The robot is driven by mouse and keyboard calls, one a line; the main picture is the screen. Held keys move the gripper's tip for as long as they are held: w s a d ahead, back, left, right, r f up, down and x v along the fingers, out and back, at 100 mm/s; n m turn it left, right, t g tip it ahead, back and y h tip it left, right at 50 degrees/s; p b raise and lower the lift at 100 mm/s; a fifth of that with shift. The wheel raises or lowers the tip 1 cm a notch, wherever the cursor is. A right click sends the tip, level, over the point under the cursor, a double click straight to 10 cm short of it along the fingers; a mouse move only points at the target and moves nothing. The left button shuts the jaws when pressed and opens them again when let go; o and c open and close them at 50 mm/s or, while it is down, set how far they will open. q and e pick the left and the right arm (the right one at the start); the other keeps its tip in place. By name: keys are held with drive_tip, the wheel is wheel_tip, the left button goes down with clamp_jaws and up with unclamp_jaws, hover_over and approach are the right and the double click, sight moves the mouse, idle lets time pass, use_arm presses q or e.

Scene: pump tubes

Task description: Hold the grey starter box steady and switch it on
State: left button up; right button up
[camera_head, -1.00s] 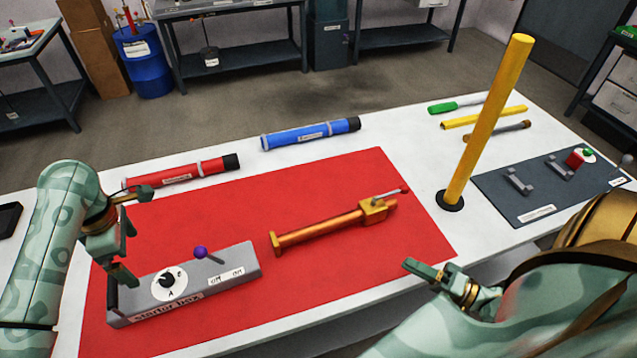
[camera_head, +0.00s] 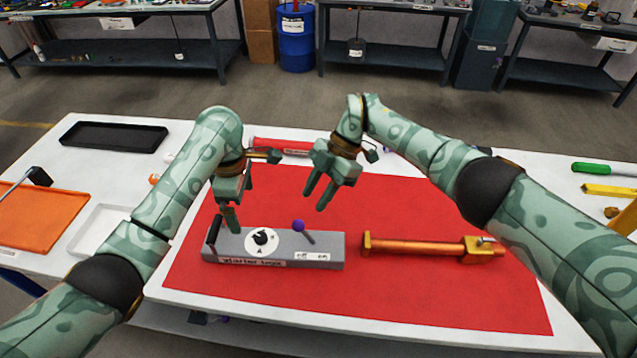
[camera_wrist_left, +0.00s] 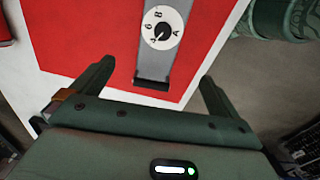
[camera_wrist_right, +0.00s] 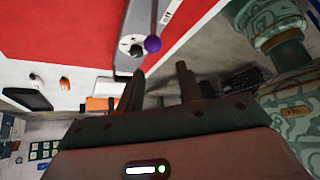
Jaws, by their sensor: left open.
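The grey starter box (camera_head: 218,248) lies on the red mat (camera_head: 440,300). It has a white dial (camera_head: 262,241), a lever with a purple knob (camera_head: 298,225) leaning left, OFF and ON labels, and a black bar at its left end. My left gripper (camera_head: 232,212) is open just above the box's left end; in the left wrist view the box (camera_wrist_left: 157,62) lies between its fingers (camera_wrist_left: 152,95), with no grip visible. My right gripper (camera_head: 318,195) is open and empty above the purple knob, which also shows in the right wrist view (camera_wrist_right: 152,44).
A copper and brass tube part (camera_head: 420,247) lies on the mat right of the box. A red cylinder (camera_head: 285,146) lies behind, partly hidden by my arms. A black tray (camera_head: 115,137), an orange tray (camera_head: 40,215) and a white tray (camera_head: 100,228) are on the left.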

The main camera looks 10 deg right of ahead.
sight(253, 241)
use_arm(q)
wheel_tip(253, 241, down, 15)
drive_tip(key=shift+d+f, duration=0.1)
drive_tip(key=shift+f, duration=0.6)
use_arm(e)
drive_tip(key=shift+w+d+r+h, duration=0.15)
drive_tip(key=shift+w+r+h, duration=0.25)
drive_tip(key=shift+w+r, duration=0.2)
